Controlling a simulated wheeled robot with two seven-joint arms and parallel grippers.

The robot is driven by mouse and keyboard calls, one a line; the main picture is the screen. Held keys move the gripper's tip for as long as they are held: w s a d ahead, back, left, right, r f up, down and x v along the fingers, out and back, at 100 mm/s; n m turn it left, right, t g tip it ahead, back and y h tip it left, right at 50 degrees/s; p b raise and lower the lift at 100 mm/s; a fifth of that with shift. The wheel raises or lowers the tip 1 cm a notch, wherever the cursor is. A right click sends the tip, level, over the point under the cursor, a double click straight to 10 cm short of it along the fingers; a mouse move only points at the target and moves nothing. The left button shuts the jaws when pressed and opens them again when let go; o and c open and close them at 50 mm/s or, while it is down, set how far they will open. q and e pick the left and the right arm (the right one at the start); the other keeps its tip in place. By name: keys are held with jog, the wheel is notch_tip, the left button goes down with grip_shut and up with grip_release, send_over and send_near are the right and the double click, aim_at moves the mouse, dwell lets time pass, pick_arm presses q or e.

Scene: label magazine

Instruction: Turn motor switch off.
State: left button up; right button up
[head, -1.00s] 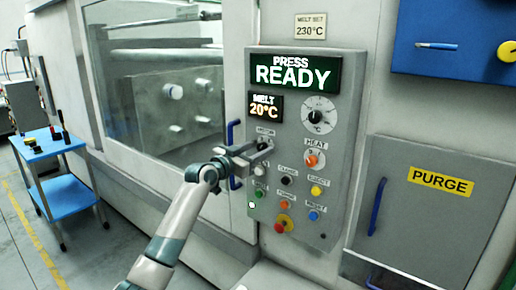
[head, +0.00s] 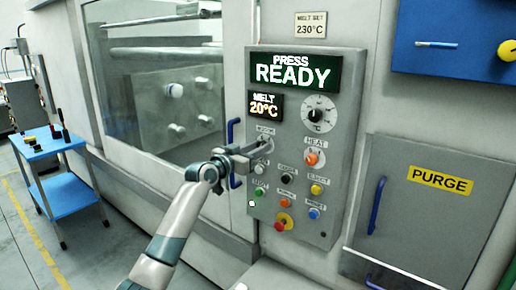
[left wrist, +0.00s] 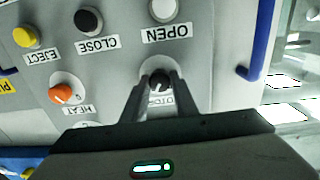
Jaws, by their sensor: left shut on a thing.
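In the head view, the left gripper (head: 264,149) reaches in from the left to the control panel (head: 340,160), just below the motor label (head: 266,130). The gripper hides the switch there, and I cannot tell which way its pointer stands. My right gripper is not in view.
Close by are the orange heat knob (head: 311,159), the white open button (head: 260,168) and the black close button (head: 286,180). A blue door handle (head: 232,135) stands just left of the panel. The display reads PRESS READY (head: 293,70).

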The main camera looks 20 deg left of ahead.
pick_arm(q)
jog(key=shift+n+t+y+p, duration=0.3)
jog(key=shift+n+p, duration=2.2)
jog(key=shift+n, duration=3.9)
jog(key=o, duration=1.1)
jog(key=shift+a, duration=0.1)
jog(key=shift+c, duration=0.2)
jog(key=shift+s+f, duration=0.1)
